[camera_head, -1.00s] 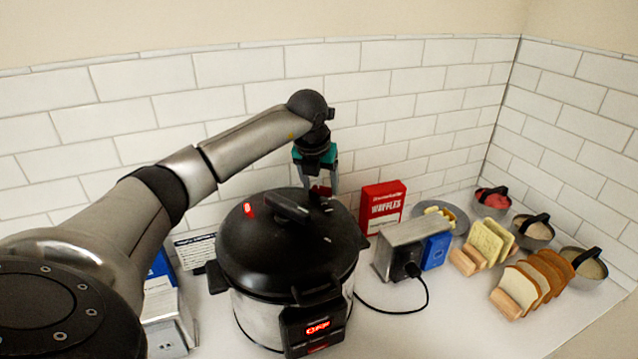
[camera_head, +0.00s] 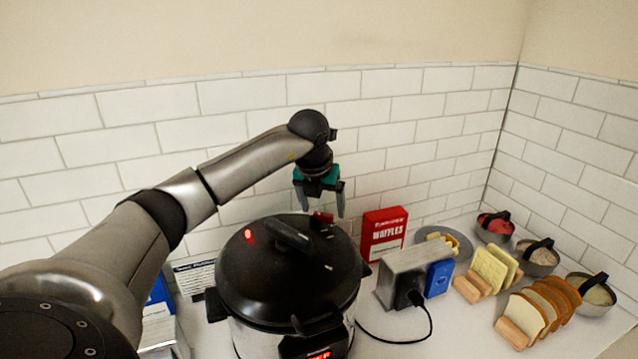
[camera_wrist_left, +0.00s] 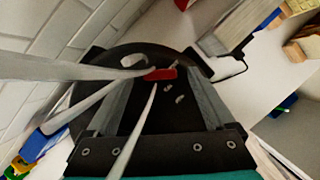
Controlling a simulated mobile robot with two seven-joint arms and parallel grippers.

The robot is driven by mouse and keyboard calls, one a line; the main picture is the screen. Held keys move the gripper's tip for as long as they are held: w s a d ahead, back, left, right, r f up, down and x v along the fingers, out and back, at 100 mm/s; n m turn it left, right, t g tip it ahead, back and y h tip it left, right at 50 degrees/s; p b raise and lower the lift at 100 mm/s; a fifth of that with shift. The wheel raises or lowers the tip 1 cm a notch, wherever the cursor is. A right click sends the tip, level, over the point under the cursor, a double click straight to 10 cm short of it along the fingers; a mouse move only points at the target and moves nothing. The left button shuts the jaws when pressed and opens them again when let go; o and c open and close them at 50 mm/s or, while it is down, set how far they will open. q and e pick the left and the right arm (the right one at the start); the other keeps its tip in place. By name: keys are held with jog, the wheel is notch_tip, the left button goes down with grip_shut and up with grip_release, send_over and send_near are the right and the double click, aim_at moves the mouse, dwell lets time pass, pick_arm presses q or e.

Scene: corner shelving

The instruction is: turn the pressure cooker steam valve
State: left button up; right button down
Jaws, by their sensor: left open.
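The black-lidded pressure cooker (camera_head: 285,270) stands on the counter with a lit red display (camera_head: 320,355) at its front. Its small red steam valve (camera_head: 322,217) is at the back right of the lid. The valve also shows in the left wrist view (camera_wrist_left: 160,74). My left gripper (camera_head: 321,208) is open above the lid, with its fingers spread either side of the valve. I cannot tell whether a finger touches it. Pale streaks cross the wrist view and meet near the valve. My right gripper is not in view.
A red waffle box (camera_head: 383,234) and a metal toaster (camera_head: 400,275) with a black cord stand right of the cooker. A tiled wall is close behind. The front right counter is clear.

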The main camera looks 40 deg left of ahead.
pick_arm(q)
jog(key=b+v, duration=0.1)
jog(key=v, duration=1.2)
jog(key=shift+s+d+r, duration=0.15)
jog(key=shift+s+r, duration=0.05)
jog(key=shift+r, duration=0.05)
jog(key=shift+f, duration=0.1)
